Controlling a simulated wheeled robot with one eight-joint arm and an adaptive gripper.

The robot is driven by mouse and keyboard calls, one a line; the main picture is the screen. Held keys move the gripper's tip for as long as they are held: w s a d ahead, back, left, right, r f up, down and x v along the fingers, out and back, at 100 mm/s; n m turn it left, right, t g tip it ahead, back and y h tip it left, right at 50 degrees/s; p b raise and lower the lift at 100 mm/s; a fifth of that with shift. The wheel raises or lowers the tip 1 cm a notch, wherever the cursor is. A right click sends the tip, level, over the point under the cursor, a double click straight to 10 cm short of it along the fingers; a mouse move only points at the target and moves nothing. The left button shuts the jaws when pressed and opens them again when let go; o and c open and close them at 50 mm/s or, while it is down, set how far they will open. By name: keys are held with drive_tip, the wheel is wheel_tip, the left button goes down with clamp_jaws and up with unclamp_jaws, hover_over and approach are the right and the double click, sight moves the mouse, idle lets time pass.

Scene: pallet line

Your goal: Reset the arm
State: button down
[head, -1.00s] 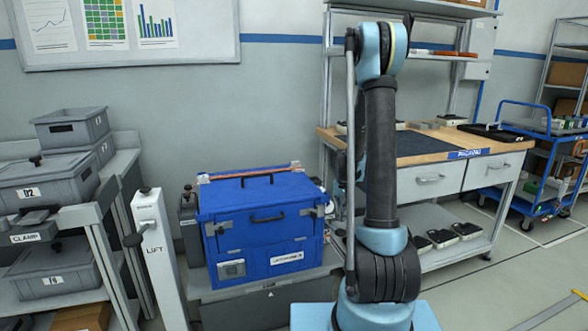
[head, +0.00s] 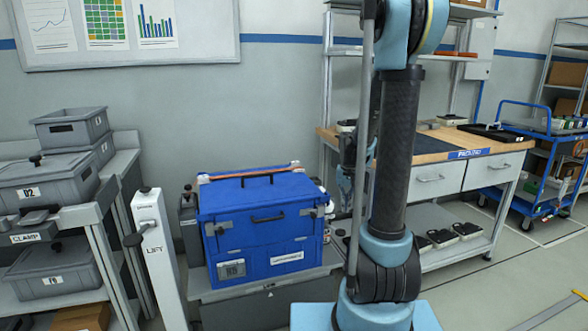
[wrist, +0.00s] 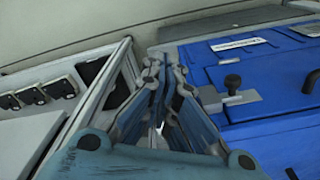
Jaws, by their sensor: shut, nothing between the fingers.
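My arm (head: 397,140) rises in front of the packing bench in the head view, with its elbow joint at the top of the picture. Behind it, partly hidden by the arm, my gripper (head: 344,195) hangs down between the blue case and the bench. In the wrist view my gripper (wrist: 160,65) has its fingers together with nothing between them. The blue case (head: 262,225) stands closed on a low grey platform to the left of my arm. In the wrist view the blue case (wrist: 275,95) fills the right side, beside the fingers, with its latch in sight.
The packing bench (head: 440,150) stands behind my arm at right. A lift post (head: 155,250) and a shelf with grey bins (head: 45,180) stand at left. A blue trolley (head: 535,150) is at far right.

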drive_tip(key=s+r+n, duration=0.1)
drive_tip(key=s+r, duration=0.2)
drive_tip(key=s, duration=0.4)
drive_tip(key=s+r, duration=0.3)
drive_tip(key=s, duration=0.5)
drive_tip(key=s+f+n+t, duration=0.1)
drive_tip(key=s+f, duration=0.2)
drive_tip(key=s, duration=0.8)
drive_tip(key=shift+s+a+f+t, duration=0.3)
drive_tip(key=shift+s+a, duration=0.05)
drive_tip(key=shift+s, duration=0.05)
